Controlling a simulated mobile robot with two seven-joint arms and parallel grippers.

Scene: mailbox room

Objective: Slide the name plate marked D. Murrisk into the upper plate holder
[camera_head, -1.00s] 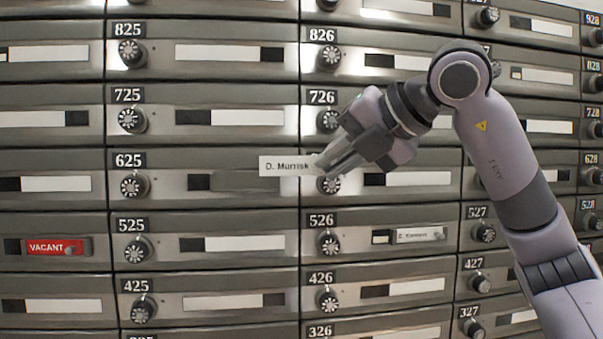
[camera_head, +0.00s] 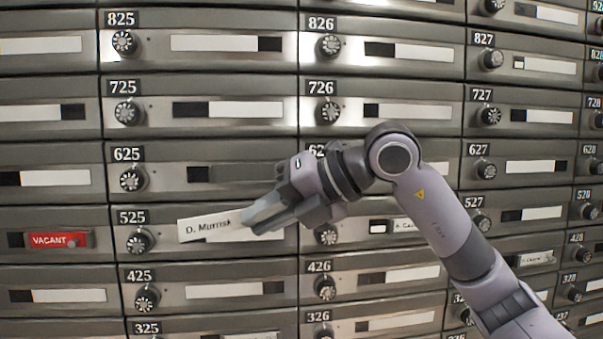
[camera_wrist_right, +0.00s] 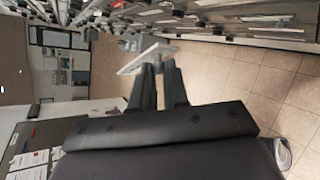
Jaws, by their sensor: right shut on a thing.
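The white name plate marked D. Murrisk (camera_head: 205,228) is held at its right end by my right gripper (camera_head: 250,217). It is tilted, its right end higher, and appears in front of the door numbered 525, overlapping that door's label slot. My left gripper is not in view.
Rows of metal mailbox doors with round dials fill the head view. A red VACANT plate (camera_head: 55,240) is at the left. A small printed plate (camera_head: 405,226) on door 526 is partly hidden by my right arm. The wrist view shows open tiled floor (camera_wrist_right: 230,80).

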